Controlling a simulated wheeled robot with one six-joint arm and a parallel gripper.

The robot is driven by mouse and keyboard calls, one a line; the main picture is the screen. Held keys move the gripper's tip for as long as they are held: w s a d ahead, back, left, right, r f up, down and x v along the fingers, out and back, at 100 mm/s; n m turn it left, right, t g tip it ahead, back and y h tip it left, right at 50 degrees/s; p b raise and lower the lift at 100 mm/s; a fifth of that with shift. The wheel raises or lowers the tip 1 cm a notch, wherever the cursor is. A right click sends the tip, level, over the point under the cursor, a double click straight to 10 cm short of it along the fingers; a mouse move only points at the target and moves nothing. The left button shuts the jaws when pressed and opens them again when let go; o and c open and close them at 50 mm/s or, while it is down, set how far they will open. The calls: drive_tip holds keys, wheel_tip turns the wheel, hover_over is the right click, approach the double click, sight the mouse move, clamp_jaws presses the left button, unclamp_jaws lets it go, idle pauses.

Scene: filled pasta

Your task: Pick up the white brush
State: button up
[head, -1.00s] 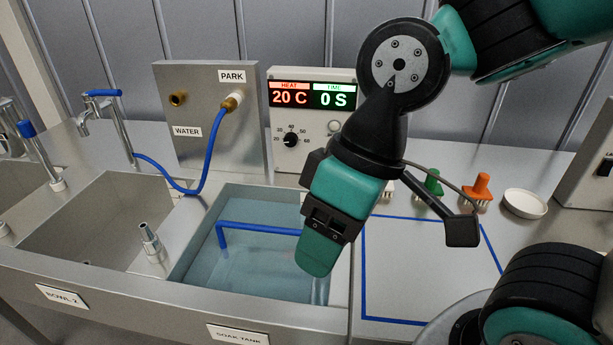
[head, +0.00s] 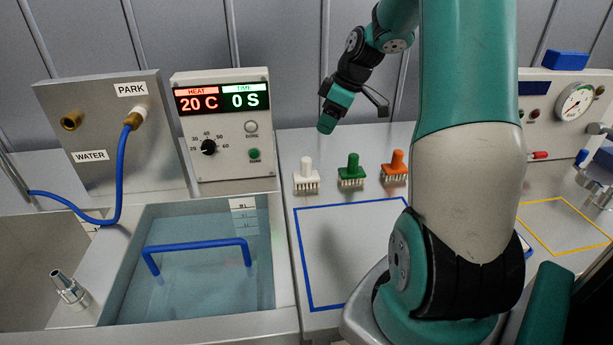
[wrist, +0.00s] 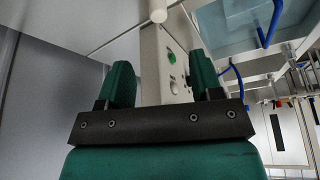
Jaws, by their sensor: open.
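The white brush (head: 307,178) stands upright, bristles down, on the steel counter just behind the blue-outlined square, at the left end of a row of brushes. A green brush (head: 352,170) and an orange brush (head: 395,166) stand to its right. My gripper (head: 327,124) is in the air above and behind the row, a little right of the white brush and clear of it. In the wrist view my gripper's two teal fingers (wrist: 160,88) are apart with nothing held between them.
The control box (head: 222,130) with heat and time displays stands left of the brushes. The soak tank (head: 200,270) holds water and a blue handle. The blue-outlined square (head: 345,250) is bare where visible. My arm hides part of the right counter.

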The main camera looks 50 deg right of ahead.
sight(307, 159)
drive_tip(key=p+x, duration=0.1)
drive_tip(key=x, duration=0.9)
drive_tip(key=shift+a+r, duration=0.1)
drive_tip(key=shift+w+p+x, duration=0.1)
drive_tip(key=shift+p+x, duration=0.4)
drive_tip(key=shift+x, duration=0.9)
drive_tip(key=shift+w+p+x, duration=0.15)
drive_tip(key=shift+p+x, duration=0.35)
drive_tip(key=shift+x, duration=0.85)
drive_tip(key=c, duration=1)
